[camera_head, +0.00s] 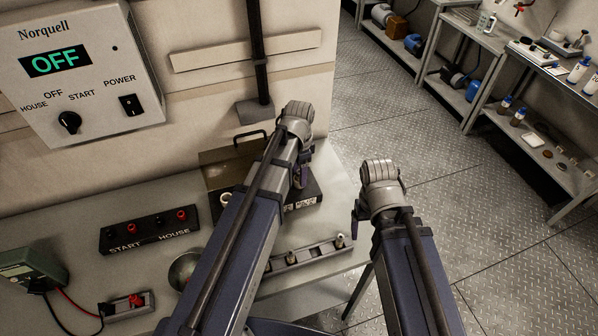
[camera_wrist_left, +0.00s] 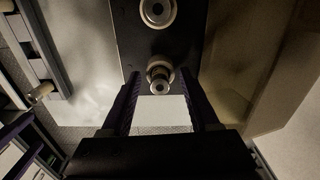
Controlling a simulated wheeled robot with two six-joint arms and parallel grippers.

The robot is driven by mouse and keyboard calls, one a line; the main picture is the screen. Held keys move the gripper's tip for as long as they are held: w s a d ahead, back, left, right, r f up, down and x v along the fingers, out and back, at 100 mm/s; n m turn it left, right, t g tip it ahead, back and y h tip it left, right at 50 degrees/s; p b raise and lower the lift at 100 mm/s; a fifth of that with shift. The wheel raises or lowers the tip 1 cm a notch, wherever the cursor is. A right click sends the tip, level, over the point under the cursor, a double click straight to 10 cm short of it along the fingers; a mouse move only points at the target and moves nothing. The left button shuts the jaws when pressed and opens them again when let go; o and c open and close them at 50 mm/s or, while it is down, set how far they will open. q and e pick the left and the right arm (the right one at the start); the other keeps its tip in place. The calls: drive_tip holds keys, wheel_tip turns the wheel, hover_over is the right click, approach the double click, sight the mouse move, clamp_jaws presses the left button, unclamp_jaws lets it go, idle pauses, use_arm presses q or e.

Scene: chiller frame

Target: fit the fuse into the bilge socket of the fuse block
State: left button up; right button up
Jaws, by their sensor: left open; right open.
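The black fuse block (camera_head: 312,190) lies on the bench, partly hidden by my left arm; it also shows in the left wrist view (camera_wrist_left: 135,40). One ringed socket (camera_wrist_left: 157,12) is at the top of that view. A silver capped cylinder, apparently the fuse (camera_wrist_left: 160,80), stands in a second ring nearer my gripper. My left gripper (camera_wrist_left: 161,112) is open, its fingers either side of the line of this cylinder; contact is not visible. In the head view, my left gripper (camera_head: 302,178) is over the block. My right gripper (camera_head: 361,210) is open and empty beyond the bench edge. No bilge label is readable.
A brown see-through cover (camera_head: 225,165) with a black handle stands by the block. A rail (camera_head: 312,252) with small cylinders lies in front. A metal bowl (camera_head: 183,270), START/HOUSE terminal block (camera_head: 148,230) and green meter (camera_head: 30,268) are left. The Norquell panel (camera_head: 85,80) reads OFF.

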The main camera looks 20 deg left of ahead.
use_arm(q)
wheel_tip(320, 180, up, 8)
drive_tip(key=p, duration=0.8)
drive_tip(key=shift+f, duration=0.1)
idle(0.6)
drive_tip(key=s+d+f+n+b, duration=0.1)
drive_tip(key=s+d+n+b, duration=0.1)
drive_tip(key=s+d, duration=0.3)
drive_tip(key=s+d+f+n+y+b, duration=0.1)
drive_tip(key=s+d+n, duration=0.3)
drive_tip(key=s, duration=0.5)
drive_tip(key=shift+s+d+f+n+b, duration=0.15)
drive_tip(key=shift+d+f+n+b, duration=0.25)
drive_tip(key=shift+d+f, duration=0.4)
